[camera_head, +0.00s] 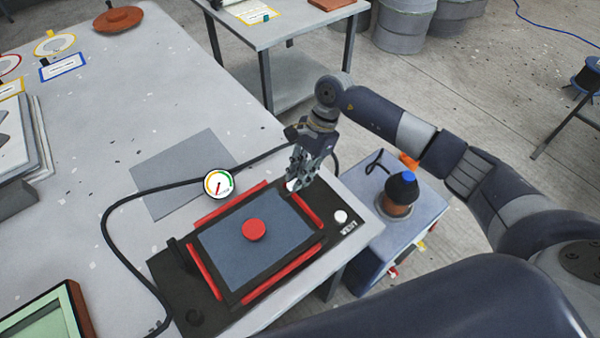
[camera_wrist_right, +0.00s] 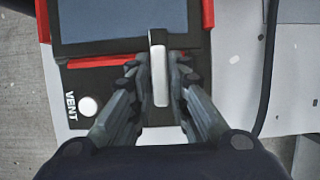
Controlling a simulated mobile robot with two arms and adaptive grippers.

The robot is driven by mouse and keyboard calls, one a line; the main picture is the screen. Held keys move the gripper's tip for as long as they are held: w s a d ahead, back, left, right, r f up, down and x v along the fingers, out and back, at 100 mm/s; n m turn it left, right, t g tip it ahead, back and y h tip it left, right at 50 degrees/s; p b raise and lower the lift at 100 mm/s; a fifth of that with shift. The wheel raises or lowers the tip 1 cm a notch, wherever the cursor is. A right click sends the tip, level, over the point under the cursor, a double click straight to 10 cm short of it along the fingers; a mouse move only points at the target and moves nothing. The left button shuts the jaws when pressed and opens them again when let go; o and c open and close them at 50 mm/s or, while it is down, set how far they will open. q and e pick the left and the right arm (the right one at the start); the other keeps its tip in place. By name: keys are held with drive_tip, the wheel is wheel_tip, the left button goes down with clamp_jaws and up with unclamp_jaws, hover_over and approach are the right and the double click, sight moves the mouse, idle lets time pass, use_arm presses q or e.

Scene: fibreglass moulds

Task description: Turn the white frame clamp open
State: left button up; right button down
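The white frame clamp (camera_wrist_right: 160,78) is a slim white lever on a dark pivot at the edge of the black frame. It points straight toward the wrist in the right wrist view. In the head view only a small white bit of it (camera_head: 291,185) shows below my right gripper (camera_head: 297,178). In the right wrist view the two fingers of my right gripper (camera_wrist_right: 160,88) close in on both sides of the lever, apparently touching it. The frame (camera_head: 235,290) lies on a device with a blue-grey panel and red bars. My left gripper is not in view.
A red knob (camera_head: 254,230) sits on the panel and a gauge (camera_head: 218,184) stands behind it. A white VENT button (camera_head: 341,216) is near the clamp. A black hose (camera_head: 122,258) loops around the device. A cart (camera_head: 362,236) carries a blue-capped bottle (camera_head: 401,193).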

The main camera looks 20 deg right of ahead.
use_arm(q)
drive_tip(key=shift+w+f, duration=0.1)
use_arm(e)
drive_tip(key=shift+f+m+t+b, duration=0.1)
drive_tip(key=shift+m+t+b, duration=0.3)
drive_tip(key=shift+m+b, duration=0.5)
drive_tip(key=m+t+b, duration=0.2)
drive_tip(key=m+b, duration=0.1)
drive_tip(key=m, duration=0.2)
drive_tip(key=m+t+b, duration=0.1)
drive_tip(key=m+b, duration=0.1)
drive_tip(key=m, duration=0.1)
drive_tip(key=m+t+h+b, duration=0.1)
drive_tip(key=m+b, duration=0.1)
drive_tip(key=m, duration=0.1)
drive_tip(key=shift+w+m+b, duration=0.1)
drive_tip(key=shift+m+b, duration=0.2)
drive_tip(key=shift+b, duration=0.1)
use_arm(q)
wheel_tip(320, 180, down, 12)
drive_tip(key=b, duration=0.3)
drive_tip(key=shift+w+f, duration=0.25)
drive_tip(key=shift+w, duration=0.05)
use_arm(e)
drive_tip(key=shift+m+t+h, duration=0.6)
drive_tip(key=shift+m+h, duration=0.2)
drive_tip(key=shift+m, duration=1.5)
drive_tip(key=c, duration=1.6)
unclamp_jaws()
drive_tip(key=shift+r, duration=0.25)
